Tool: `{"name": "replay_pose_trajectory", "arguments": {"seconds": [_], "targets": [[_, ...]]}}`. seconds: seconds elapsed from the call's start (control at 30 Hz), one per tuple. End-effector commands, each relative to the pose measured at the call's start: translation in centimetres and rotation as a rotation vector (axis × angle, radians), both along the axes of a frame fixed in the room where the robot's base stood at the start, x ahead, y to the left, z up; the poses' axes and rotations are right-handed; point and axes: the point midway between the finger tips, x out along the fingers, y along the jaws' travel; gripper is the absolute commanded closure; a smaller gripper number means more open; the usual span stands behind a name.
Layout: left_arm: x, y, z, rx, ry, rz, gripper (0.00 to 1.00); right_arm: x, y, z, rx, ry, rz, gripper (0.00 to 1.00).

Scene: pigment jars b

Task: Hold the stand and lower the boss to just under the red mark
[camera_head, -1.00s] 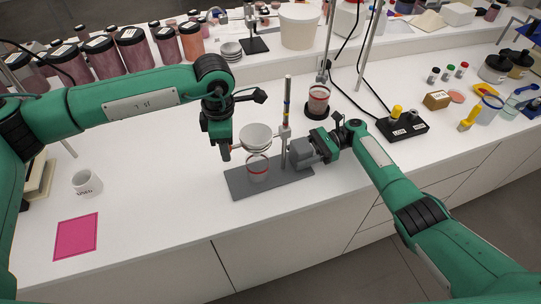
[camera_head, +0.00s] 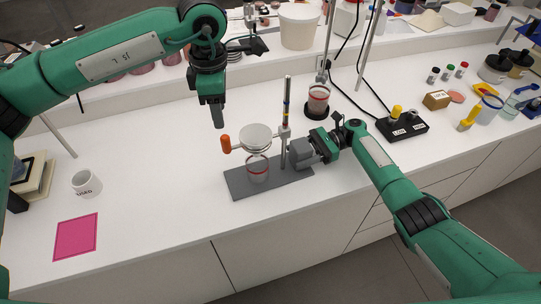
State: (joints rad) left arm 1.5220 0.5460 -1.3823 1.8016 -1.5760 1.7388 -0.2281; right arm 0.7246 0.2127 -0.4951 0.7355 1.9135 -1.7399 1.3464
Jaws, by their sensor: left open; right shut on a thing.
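The stand has a dark grey base plate (camera_head: 240,184) and an upright rod (camera_head: 288,88) with small coloured bands; I cannot make out a red one. The boss (camera_head: 284,132) sits on the rod below the bands, and an arm from it carries a pale round dish (camera_head: 256,136). An orange handle (camera_head: 226,145) sticks out to the left of the dish. A glass jar with a red ring (camera_head: 257,168) stands on the base under the dish. My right gripper (camera_head: 297,152) is shut on the lower rod. My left gripper (camera_head: 218,122) is open and empty, above and left of the handle.
A white mug (camera_head: 86,184) and a pink mat (camera_head: 76,237) lie to the left. A black switch box (camera_head: 402,126) and a jar on a dark base (camera_head: 318,100) stand to the right and behind. The bench front is clear.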

Motion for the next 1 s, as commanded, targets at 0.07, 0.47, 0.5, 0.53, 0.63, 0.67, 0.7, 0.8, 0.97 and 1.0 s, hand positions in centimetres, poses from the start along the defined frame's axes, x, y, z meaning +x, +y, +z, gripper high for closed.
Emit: {"name": "replay_pose_trajectory", "arguments": {"seconds": [0.07, 0.47, 0.5, 0.53, 0.63, 0.67, 0.7, 0.8, 0.97, 1.0], "targets": [[0.0, 0.0, 0.4, 0.001, 0.000, 0.000, 0.57, -0.3, -0.1, -0.8, -0.009, 0.010, 0.003, 0.80], [0.0, 0.0, 0.6, 0.000, 0.000, 0.000, 0.57, -0.3, 0.0, -0.7, -0.006, 0.009, 0.002, 0.26], [0.0, 0.0, 0.6, 0.000, 0.000, 0.000, 0.57, -0.3, 0.0, -0.6, -0.005, 0.008, 0.001, 0.20], [0.0, 0.0, 0.6, 0.000, 0.000, 0.000, 0.57, -0.2, 0.0, -0.5, -0.005, 0.007, 0.001, 0.20], [0.0, 0.0, 0.6, 0.000, 0.000, 0.000, 0.57, -0.2, 0.0, -0.3, -0.004, 0.004, 0.001, 0.20], [0.0, 0.0, 0.6, 0.000, 0.000, 0.000, 0.57, -0.1, 0.0, -0.3, -0.003, 0.005, 0.001, 0.20], [0.0, 0.0, 0.6, 0.000, 0.000, 0.000, 0.57, -0.1, 0.0, -0.3, -0.002, 0.004, 0.002, 0.20], [0.0, 0.0, 0.6, 0.000, 0.000, 0.000, 0.57, 0.0, -0.1, -0.2, -0.002, 0.003, 0.001, 0.20], [0.0, 0.0, 0.7, 0.000, 0.000, 0.000, 0.57, 0.6, -1.7, 0.0, -0.003, 0.004, -0.002, 0.20], [0.0, 0.0, 0.7, 0.000, 0.000, 0.000, 0.57, 0.9, -2.3, 0.1, -0.003, 0.004, -0.002, 0.20]]}}
